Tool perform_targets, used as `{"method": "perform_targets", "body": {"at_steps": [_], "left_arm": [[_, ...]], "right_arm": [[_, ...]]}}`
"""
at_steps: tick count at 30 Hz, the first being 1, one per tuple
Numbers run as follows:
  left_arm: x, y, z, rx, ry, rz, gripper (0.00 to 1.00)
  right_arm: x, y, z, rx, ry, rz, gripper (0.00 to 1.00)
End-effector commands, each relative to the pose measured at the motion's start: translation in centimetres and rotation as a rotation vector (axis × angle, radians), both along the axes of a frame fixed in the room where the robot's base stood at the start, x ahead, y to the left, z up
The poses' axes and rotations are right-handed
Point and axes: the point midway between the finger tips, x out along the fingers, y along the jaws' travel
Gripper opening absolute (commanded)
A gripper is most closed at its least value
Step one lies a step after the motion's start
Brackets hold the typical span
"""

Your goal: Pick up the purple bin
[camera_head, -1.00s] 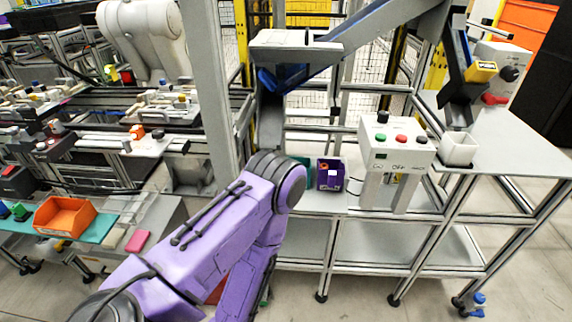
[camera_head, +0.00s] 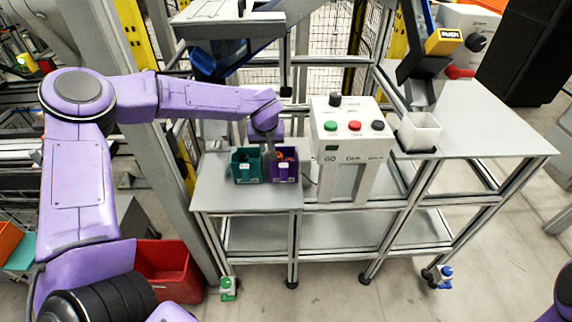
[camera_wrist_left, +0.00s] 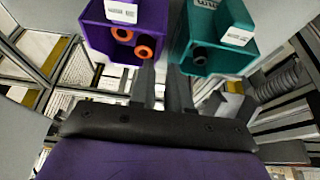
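The purple bin (camera_head: 286,169) stands on the left part of the grey table, right beside the teal bin (camera_head: 248,168). In the left wrist view the purple bin (camera_wrist_left: 118,34) is at upper left with orange-rimmed round parts inside, and the teal bin (camera_wrist_left: 218,42) is at upper right. My left gripper (camera_wrist_left: 163,75) points toward the gap between the bins. Its two dark fingers show a gap between them, with nothing clearly held. The fingertips are close to the purple bin's near edge; contact cannot be told. My right gripper is out of view.
A white control box (camera_head: 350,130) with coloured buttons stands right of the bins. A white cup-like container (camera_head: 419,131) is further right. A blue chute (camera_head: 203,62) hangs behind the bins. A red crate (camera_head: 172,264) is low at left. Bare tabletop (camera_head: 222,197) lies before the bins.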

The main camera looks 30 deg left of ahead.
Motion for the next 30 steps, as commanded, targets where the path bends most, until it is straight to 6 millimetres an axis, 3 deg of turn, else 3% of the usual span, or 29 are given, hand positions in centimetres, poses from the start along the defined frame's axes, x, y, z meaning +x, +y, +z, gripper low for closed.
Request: {"method": "perform_targets", "body": {"at_steps": [12,19,21,30], "left_arm": [[1.9,0.5,-5.6,0.002,0.000,-0.002,0.17],[2.0,0.5,-5.8,0.002,-0.001,-0.004,0.17],[2.0,0.6,-5.8,0.002,-0.001,-0.004,0.00],[2.0,0.6,-5.7,0.002,-0.001,-0.004,0.00]], "right_arm": [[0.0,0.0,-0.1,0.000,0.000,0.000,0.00],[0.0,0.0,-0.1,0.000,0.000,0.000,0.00],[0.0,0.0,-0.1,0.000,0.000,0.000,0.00],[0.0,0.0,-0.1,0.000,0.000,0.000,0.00]]}}
